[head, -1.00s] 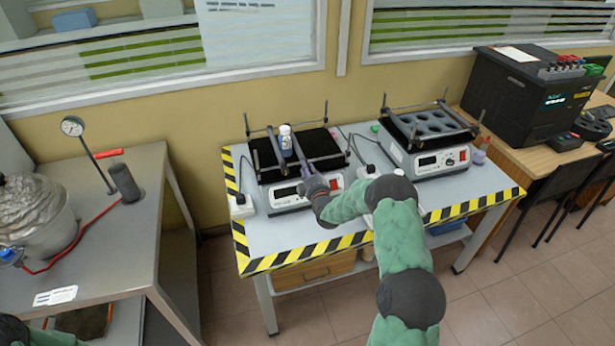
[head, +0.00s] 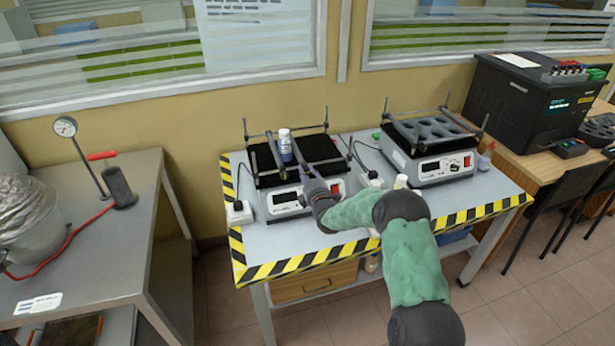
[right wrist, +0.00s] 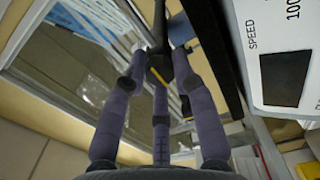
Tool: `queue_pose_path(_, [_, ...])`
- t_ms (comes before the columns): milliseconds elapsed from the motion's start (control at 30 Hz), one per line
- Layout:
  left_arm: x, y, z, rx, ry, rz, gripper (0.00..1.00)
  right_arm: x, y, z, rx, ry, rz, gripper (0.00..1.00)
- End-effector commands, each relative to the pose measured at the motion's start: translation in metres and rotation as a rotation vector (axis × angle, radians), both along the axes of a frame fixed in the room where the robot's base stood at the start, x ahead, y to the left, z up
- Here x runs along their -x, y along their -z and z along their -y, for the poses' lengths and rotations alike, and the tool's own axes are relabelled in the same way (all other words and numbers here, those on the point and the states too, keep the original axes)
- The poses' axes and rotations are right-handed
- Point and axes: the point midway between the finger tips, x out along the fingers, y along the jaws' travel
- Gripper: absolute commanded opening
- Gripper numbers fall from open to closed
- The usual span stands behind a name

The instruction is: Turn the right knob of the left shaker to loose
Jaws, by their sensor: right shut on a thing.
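The left shaker (head: 284,203) stands on the striped-edge table, with a black platform and dark crossbars on top. A small white-capped bottle (head: 285,146) stands upright between the bars. My right gripper (head: 305,172) is at the front end of the right-hand crossbar, above the shaker's front panel. In the right wrist view its purple-grey fingers (right wrist: 158,68) close around a small black knob (right wrist: 158,62) at the end of a dark rod. The fingers hide part of the knob, and its turn position cannot be told. My left gripper is not in view.
A second shaker (head: 432,163) with a holed tray stands to the right. A white plug block (head: 239,213) sits at the table's left. A side table with a gauge (head: 65,127) and a wrapped pot (head: 28,215) is at far left.

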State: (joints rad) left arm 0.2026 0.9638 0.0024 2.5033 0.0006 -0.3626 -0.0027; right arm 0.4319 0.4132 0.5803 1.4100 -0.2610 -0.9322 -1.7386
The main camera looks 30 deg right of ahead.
Motion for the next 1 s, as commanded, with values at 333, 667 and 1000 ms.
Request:
queue_pose_path(333, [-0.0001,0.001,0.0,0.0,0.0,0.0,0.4,-0.0013,-0.0031,-0.0017,0.018,-0.004,0.002,0.0])
queue_pose_path(667, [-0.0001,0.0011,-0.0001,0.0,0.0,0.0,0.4,-0.0009,-0.0016,-0.0014,0.015,-0.003,-0.001,0.51])
queue_pose_path(1000, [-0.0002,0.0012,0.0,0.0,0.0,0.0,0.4,0.0041,-0.0003,-0.0014,0.014,-0.001,-0.003,0.51])
